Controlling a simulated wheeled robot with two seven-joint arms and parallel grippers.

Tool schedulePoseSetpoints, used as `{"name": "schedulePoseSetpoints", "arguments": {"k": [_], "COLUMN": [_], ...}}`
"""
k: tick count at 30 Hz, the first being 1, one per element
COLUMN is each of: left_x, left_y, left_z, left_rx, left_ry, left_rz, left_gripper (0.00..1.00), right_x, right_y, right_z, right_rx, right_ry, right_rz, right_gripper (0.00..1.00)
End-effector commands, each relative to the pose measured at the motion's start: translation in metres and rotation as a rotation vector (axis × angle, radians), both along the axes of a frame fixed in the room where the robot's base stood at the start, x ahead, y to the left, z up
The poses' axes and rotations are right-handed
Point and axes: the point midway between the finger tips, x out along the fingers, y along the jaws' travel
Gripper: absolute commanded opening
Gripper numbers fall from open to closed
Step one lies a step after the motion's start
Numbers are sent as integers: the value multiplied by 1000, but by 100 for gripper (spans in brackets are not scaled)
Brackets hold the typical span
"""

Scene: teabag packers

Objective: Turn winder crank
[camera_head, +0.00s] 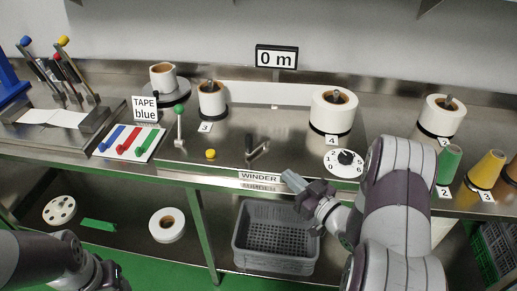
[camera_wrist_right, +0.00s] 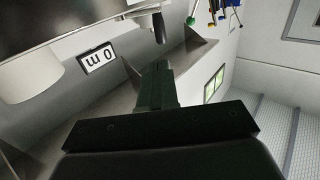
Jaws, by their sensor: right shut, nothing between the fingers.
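The winder crank (camera_head: 257,150) is a small metal arm with a dark upright handle on the steel bench, behind the WINDER label (camera_head: 260,177). A dark handle, apparently the crank's (camera_wrist_right: 158,27), shows beyond the fingertips in the right wrist view. My right gripper (camera_head: 288,176) is shut and empty just in front of the bench edge, to the right of and nearer than the crank, apart from it. Its closed fingers also show in the right wrist view (camera_wrist_right: 156,68). My left arm is at the lower left; its fingers are out of frame.
A sign reading 0 m (camera_head: 276,57) stands at the back. A green-knobbed lever (camera_head: 179,125) and a yellow button (camera_head: 211,154) are left of the crank. A numbered dial (camera_head: 344,162) is to its right. A grey crate (camera_head: 240,255) is below; several white rolls stand behind.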

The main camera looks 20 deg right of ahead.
Motion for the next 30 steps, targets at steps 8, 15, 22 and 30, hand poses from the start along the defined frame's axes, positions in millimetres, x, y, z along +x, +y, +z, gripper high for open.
{"name": "schedulePoseSetpoints", "arguments": {"k": [8,15,22,30], "left_x": [0,0,0,0], "left_y": [0,0,0,0], "left_z": [8,15,19,19], "left_rx": [0,0,0,0], "left_ry": [0,0,0,0], "left_rz": [0,0,0,0], "left_gripper": [58,58,58,58], "right_x": [51,98,124,128], "right_y": [19,34,42,43], "right_z": [2,2,1,0], "right_rx": [-3,-3,-3,-4], "right_ry": [0,1,1,2], "right_rz": [6,3,1,0], "right_gripper": [0,0,0,0]}}
